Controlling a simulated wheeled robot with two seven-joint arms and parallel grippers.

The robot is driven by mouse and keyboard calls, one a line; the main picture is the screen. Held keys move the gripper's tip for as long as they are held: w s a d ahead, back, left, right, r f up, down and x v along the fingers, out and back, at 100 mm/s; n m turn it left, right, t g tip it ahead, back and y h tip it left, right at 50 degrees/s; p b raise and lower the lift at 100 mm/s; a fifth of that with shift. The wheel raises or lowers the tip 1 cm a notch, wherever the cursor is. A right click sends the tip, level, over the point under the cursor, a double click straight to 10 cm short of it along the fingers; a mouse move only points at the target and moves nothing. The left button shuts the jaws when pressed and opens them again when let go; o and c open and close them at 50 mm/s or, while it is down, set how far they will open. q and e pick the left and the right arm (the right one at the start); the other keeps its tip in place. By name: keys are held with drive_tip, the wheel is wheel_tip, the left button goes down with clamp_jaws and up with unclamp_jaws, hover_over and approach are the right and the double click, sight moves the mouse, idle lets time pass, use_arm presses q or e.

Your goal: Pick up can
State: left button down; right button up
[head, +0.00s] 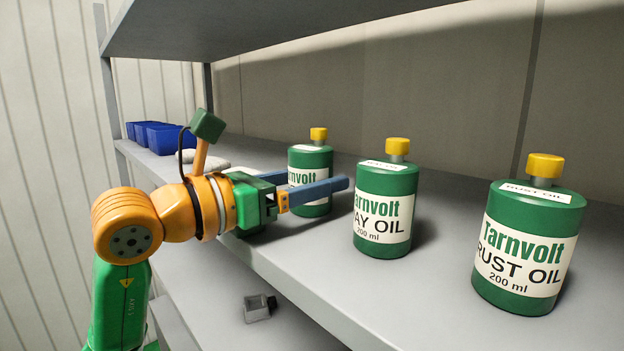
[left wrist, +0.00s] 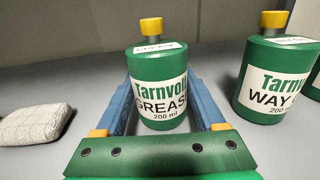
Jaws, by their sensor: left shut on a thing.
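A green can (head: 312,160) with a yellow cap and a white "Tarnvolt" label stands upright on the grey shelf board. In the left wrist view the same can (left wrist: 158,97) reads "GREASE 200 ml". My left gripper (head: 318,184) has its blue fingers on either side of this can's body and is shut on it. The near finger hides part of the label in the head view. A second green can (head: 386,205) marked "WAY OIL" stands to the right, close to the fingertips in the head view. A third can (head: 527,245), marked "RUST OIL", stands further right.
Blue bins (head: 158,136) stand at the shelf's far left end. A pale, padded-looking bag (left wrist: 33,122) lies left of the held can. An upper shelf (head: 230,25) overhangs the cans. A small grey object (head: 258,309) lies on the lower shelf.

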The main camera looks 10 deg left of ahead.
sight(301, 147)
use_arm(q)
drive_tip(key=shift+s+r+b, duration=0.15)
drive_tip(key=shift+r+b, duration=0.15)
drive_tip(key=shift+r, duration=0.3)
drive_tip(key=r, duration=0.2)
drive_tip(key=a+r, duration=0.1)
drive_tip(key=shift+a+r+b, duration=0.2)
drive_tip(key=shift+r+b, duration=0.1)
drive_tip(key=shift+r, duration=0.05)
drive_tip(key=s+a+r+p, duration=0.1)
drive_tip(key=a+r, duration=0.7)
drive_tip(key=a, duration=0.4)
drive_tip(key=shift+s+a, duration=0.2)
drive_tip(key=shift+a, duration=0.05)
